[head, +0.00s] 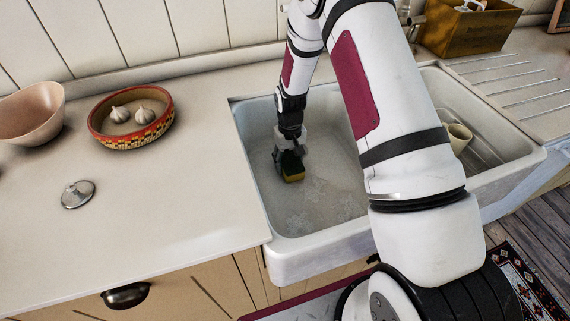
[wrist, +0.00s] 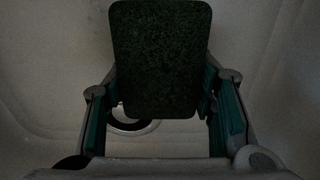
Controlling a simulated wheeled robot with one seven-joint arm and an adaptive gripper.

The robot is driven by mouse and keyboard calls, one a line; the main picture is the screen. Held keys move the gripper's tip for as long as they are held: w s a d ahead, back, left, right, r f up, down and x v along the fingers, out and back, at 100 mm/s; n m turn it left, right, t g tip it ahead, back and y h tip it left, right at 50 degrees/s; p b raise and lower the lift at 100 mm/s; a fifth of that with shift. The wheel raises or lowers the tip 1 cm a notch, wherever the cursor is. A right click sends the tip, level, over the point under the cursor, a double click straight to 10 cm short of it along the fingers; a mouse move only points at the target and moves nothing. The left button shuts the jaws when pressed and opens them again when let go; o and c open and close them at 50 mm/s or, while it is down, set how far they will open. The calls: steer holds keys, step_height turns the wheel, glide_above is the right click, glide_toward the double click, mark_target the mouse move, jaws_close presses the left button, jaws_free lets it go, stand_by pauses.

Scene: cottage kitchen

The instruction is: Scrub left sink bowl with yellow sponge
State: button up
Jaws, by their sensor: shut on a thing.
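The left sink bowl (head: 318,218) is white, with pale patches on its floor. My gripper (head: 288,163) is down inside this bowl, toward its left side. It is shut on the yellow sponge (head: 292,174), which has a dark top face and is low near the bowl floor; I cannot tell if it touches. In the wrist view the dark green scouring face of the sponge (wrist: 160,55) fills the space between the fingers (wrist: 160,100). The drain (wrist: 130,126) shows partly behind the sponge. My arm hides the right part of the bowl.
A beige cup (head: 458,138) is in the right sink bowl (head: 490,150). On the left counter are a patterned dish with garlic (head: 98,125), a pinkish bowl (head: 30,115) and a metal lid (head: 77,194). A wooden box (head: 465,32) stands behind the sink. The bowl's walls surround my gripper.

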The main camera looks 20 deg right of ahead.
mark_target(311, 180)
steer(key=shift+w+d+b, duration=0.25)
steer(key=shift+w+d, duration=0.05)
steer(key=shift+d, duration=0.35)
steer(key=shift+w+d+b, duration=0.25)
steer(key=shift+d, duration=0.45)
steer(key=shift+w+d+b, duration=0.25)
steer(key=shift+w+d, duration=0.05)
steer(key=shift+d, duration=0.35)
steer(key=shift+s+d+p, duration=0.15)
steer(key=shift+s+d, duration=0.3)
steer(key=shift+d, duration=0.6)
steer(key=shift+s+d+p, duration=0.15)
steer(key=shift+s+d, duration=0.25)
steer(key=shift+d, duration=0.7)
steer(key=shift+s+d+p, duration=0.15)
steer(key=shift+s+d, duration=0.3)
steer(key=shift+d, duration=0.6)
steer(key=shift+s+d+p, duration=0.45)
steer(key=shift+s+p, duration=0.1)
steer(key=shift+s, duration=0.55)
steer(key=shift+s+d+p, duration=0.4)
steer(key=shift+s+p, duration=0.2)
steer(key=shift+s, duration=0.5)
steer(key=shift+s+d+p, duration=0.45)
steer(key=shift+s+p, duration=0.1)
steer(key=shift+s, duration=0.55)
steer(key=shift+w+a, duration=0.1)
steer(key=shift+a, duration=4.1)
step_height(311, 180, up, 19)
steer(key=p, duration=0.7)
